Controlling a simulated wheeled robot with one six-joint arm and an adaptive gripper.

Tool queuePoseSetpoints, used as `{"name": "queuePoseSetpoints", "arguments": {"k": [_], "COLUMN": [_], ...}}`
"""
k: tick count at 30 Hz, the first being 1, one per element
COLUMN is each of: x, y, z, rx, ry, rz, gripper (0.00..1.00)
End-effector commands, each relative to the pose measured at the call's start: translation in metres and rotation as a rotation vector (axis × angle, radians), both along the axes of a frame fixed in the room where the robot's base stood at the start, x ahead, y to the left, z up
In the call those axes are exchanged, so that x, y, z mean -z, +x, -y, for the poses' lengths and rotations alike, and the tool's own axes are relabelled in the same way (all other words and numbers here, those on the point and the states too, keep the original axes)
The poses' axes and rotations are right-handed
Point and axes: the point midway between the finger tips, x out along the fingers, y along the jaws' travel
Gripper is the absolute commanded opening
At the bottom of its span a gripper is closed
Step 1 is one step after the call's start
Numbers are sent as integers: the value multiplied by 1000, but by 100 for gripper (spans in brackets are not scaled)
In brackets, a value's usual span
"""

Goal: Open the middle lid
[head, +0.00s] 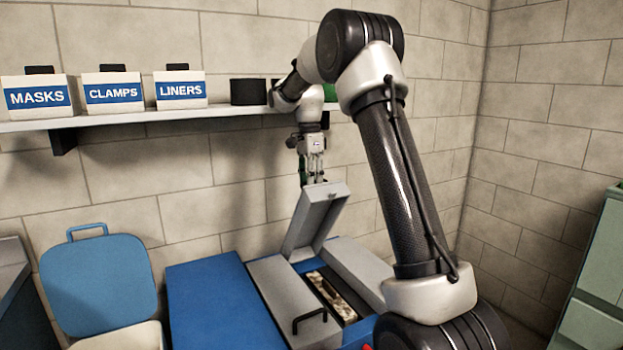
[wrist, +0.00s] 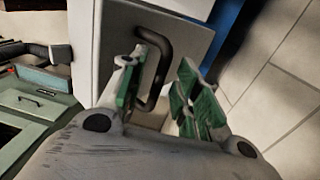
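The grey middle lid (head: 312,222) stands raised and tilted up on the blue chest (head: 215,300), with an open compartment (head: 338,296) below it. My gripper (head: 313,178) is at the lid's upper edge. In the wrist view, the lid's grey face (wrist: 118,30) carries a black bar handle (wrist: 158,62). My gripper's green-padded fingers (wrist: 162,92) are spread apart, with the handle partly between them. A gap shows between the handle and the right finger. The lid's handle is not clear in the head view.
A shut left lid (head: 283,290) with a black handle (head: 310,318) and a grey right lid (head: 352,268) flank the opening. A shelf (head: 130,120) with labelled bins is on the wall above. A blue-lidded bin (head: 98,285) stands at left, green drawers (head: 600,270) at right.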

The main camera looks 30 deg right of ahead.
Motion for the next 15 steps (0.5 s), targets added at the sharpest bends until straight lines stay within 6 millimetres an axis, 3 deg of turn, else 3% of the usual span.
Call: {"name": "queuePoseSetpoints", "arguments": {"k": [8,15], "x": [-11,-61], "y": [2,7], "z": [1,0], "rx": [-1,-1], "ry": [-2,-1], "rz": [1,2], "gripper": [32,32]}}
